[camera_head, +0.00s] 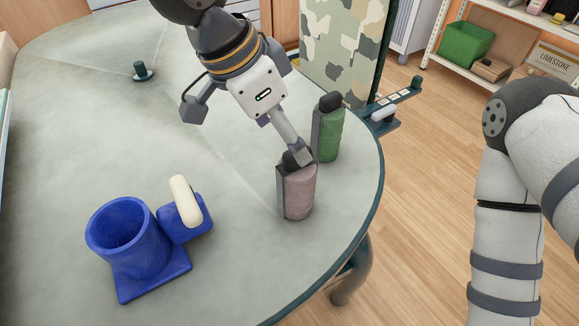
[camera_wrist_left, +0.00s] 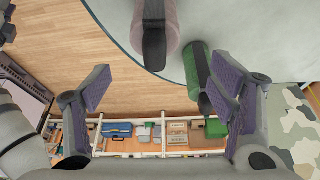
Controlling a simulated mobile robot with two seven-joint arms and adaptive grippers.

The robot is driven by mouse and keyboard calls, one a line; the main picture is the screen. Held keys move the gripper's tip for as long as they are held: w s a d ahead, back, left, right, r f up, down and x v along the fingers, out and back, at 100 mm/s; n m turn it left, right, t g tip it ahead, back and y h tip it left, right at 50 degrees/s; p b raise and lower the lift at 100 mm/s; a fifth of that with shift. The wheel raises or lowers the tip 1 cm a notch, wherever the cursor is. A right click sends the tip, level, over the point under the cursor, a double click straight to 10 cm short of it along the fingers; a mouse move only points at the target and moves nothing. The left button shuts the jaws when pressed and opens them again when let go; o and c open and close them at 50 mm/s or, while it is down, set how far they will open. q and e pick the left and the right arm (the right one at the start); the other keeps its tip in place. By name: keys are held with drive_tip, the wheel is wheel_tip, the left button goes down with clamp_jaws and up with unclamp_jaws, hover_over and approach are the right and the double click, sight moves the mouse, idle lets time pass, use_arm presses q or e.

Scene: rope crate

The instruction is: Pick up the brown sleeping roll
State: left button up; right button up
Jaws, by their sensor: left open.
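The brown sleeping roll (camera_head: 299,192) stands upright near the table's right edge in the head view, with a dark strip down one side and a dark top. My left gripper (camera_head: 246,136) is open and empty above and behind it, and one finger overlaps the roll's top in this view. In the wrist view the roll (camera_wrist_left: 171,28) is at the top centre, sideways between the lines of the two spread fingers of my left gripper (camera_wrist_left: 160,95); I cannot tell whether any finger touches it. My right arm is at the right; its gripper is out of view.
A green roll (camera_head: 329,132) stands just behind the brown one, close to a finger in the wrist view (camera_wrist_left: 192,66). A blue holder (camera_head: 128,243) and a blue block with a cream handle (camera_head: 185,203) stand at the front left. A camouflage panel (camera_head: 340,40) rises behind.

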sight(296, 182)
use_arm(q)
drive_tip(key=f, duration=0.2)
drive_tip(key=d+f, duration=0.1)
drive_tip(key=shift+s+d+f, duration=0.1)
drive_tip(key=shift+d+f, duration=0.05)
drive_tip(key=shift+f, duration=0.25)
drive_tip(key=b+x, duration=0.1)
drive_tip(key=x, duration=0.5)
drive_tip(key=shift+r, duration=0.1)
use_arm(e)
drive_tip(key=shift+s+f+g, duration=0.15)
drive_tip(key=shift+s+f, duration=0.25)
drive_tip(key=shift+s, duration=0.2)
drive_tip(key=shift+s+f+g, duration=0.15)
drive_tip(key=shift+s+f, duration=0.25)
drive_tip(key=shift+s, duration=0.2)
